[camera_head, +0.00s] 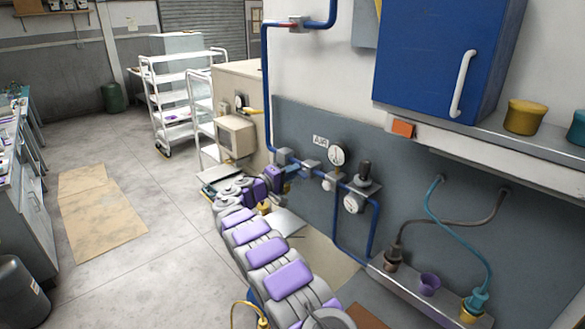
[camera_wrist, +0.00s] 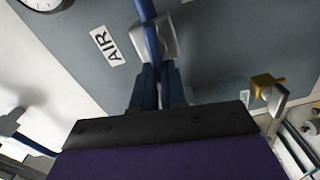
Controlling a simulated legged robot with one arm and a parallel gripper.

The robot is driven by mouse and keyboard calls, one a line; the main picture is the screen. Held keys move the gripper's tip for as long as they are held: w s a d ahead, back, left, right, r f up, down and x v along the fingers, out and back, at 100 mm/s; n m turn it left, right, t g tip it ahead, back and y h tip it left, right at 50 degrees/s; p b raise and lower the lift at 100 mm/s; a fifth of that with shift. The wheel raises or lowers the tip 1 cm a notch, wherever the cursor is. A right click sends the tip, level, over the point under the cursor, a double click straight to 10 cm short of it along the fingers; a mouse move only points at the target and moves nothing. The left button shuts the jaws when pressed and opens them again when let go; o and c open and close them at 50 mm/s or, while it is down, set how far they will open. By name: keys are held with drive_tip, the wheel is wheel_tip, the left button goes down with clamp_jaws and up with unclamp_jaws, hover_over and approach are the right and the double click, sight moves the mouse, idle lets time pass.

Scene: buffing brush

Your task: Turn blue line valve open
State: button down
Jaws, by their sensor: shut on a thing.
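The blue air line (camera_head: 267,100) runs down the grey wall panel and turns right along it. The blue line valve shows in the wrist view as a grey metal body (camera_wrist: 154,42) on the blue pipe, close to the AIR label (camera_wrist: 108,45). My gripper (camera_wrist: 159,82) is right at this valve, its two dark blue fingers close together. They are shut on the valve's handle, which is mostly hidden between them. In the head view my gripper (camera_head: 287,171) reaches the line at its lower left bend, left of the AIR label.
Pressure gauges (camera_head: 337,155) sit right of the valve. A blue cabinet (camera_head: 430,60) and shelf overhang the right side.

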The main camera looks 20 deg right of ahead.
drive_tip(key=shift+f+n+p, duration=0.4)
drive_tip(key=shift+f+n, duration=0.25)
drive_tip(key=shift+n, duration=0.25)
drive_tip(key=c, duration=1.2)
unclamp_jaws()
drive_tip(key=shift+r, duration=0.25)
drive_tip(key=v, duration=1.7)
drive_tip(key=shift+a, duration=0.25)
drive_tip(key=shift+d, duration=0.1)
